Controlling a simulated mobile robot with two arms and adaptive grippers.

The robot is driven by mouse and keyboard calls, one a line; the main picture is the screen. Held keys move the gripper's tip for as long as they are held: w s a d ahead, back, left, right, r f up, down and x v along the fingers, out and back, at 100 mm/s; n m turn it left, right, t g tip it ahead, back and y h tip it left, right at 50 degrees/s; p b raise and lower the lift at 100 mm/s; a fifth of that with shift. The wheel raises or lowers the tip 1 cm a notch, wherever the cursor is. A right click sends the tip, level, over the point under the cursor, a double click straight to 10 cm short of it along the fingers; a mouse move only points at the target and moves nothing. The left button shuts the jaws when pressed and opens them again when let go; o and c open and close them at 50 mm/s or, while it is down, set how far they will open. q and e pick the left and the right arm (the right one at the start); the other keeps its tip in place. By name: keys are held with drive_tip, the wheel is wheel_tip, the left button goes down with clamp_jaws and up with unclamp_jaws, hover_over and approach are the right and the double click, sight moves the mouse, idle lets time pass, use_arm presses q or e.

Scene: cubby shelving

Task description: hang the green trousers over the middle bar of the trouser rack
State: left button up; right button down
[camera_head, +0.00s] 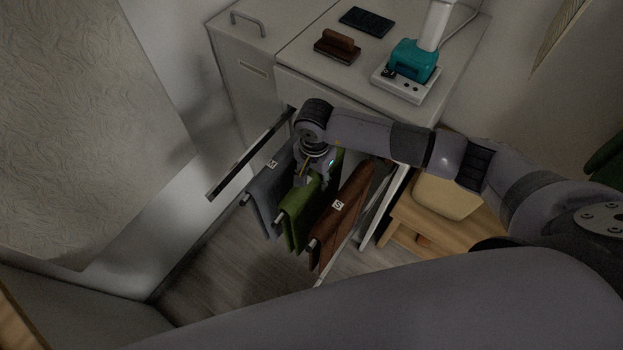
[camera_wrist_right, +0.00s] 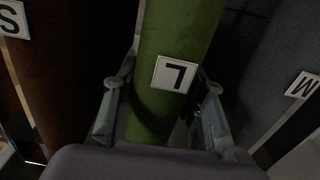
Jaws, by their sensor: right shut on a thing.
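The green trousers (camera_head: 301,212) hang in the middle of the pull-out trouser rack, between the grey and the brown pair. They look draped over the middle bar (camera_head: 281,219), whose pale end shows at their front. My right gripper (camera_head: 303,176) is over their top and shut on them. In the right wrist view, the fingers (camera_wrist_right: 160,108) lie on either side of the green trousers (camera_wrist_right: 178,40), which carry a white "L" tag (camera_wrist_right: 174,73). The gripper hides part of their top fold. My left gripper is not in view.
Grey trousers (camera_head: 266,200) tagged "M" hang left, and brown trousers (camera_head: 341,216) tagged "S" hang right, both close beside the gripper. The rack's side rail (camera_head: 240,165) runs at left. A cabinet top (camera_head: 310,62) behind holds a brush, a dark pad and a teal device.

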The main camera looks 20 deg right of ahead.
drive_tip(key=shift+w+f, duration=0.1)
drive_tip(key=shift+f, duration=0.05)
drive_tip(key=c, duration=0.9)
unclamp_jaws()
wheel_tip(320, 180, up, 12)
